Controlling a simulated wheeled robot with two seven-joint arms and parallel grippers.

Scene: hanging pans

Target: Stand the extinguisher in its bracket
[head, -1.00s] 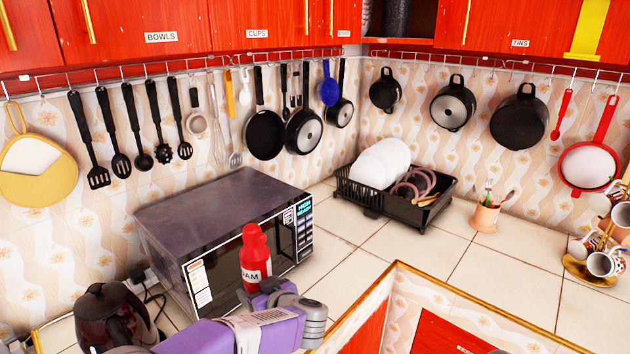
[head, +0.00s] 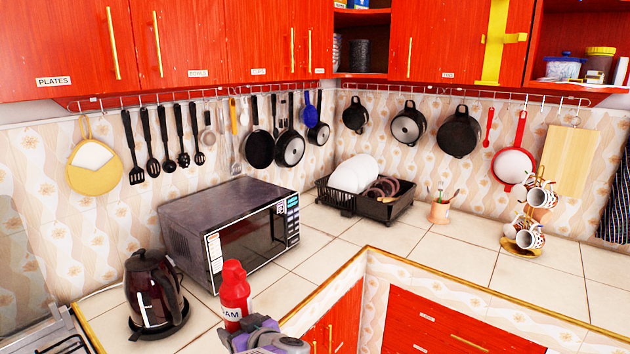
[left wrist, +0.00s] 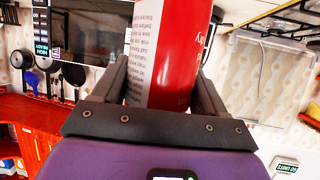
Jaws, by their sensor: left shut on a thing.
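The red extinguisher (head: 235,292) with a white label stands roughly upright in the head view, in front of the microwave. My left gripper (head: 243,328) is shut on its lower part. In the left wrist view the extinguisher (left wrist: 172,50) fills the space between the two dark fingers of my left gripper (left wrist: 155,92), with its printed label facing left. A yellow bracket-like fitting (head: 495,42) is fixed to the red cupboard door at the upper right, well away from the extinguisher, and looks empty. My right gripper is not in view.
The microwave (head: 232,228) and the kettle (head: 150,290) stand close to the held extinguisher. A dish rack (head: 365,207), a utensil pot (head: 439,212) and a mug tree (head: 530,215) stand along the counter. Pans hang from a rail (head: 420,90) below the cupboards.

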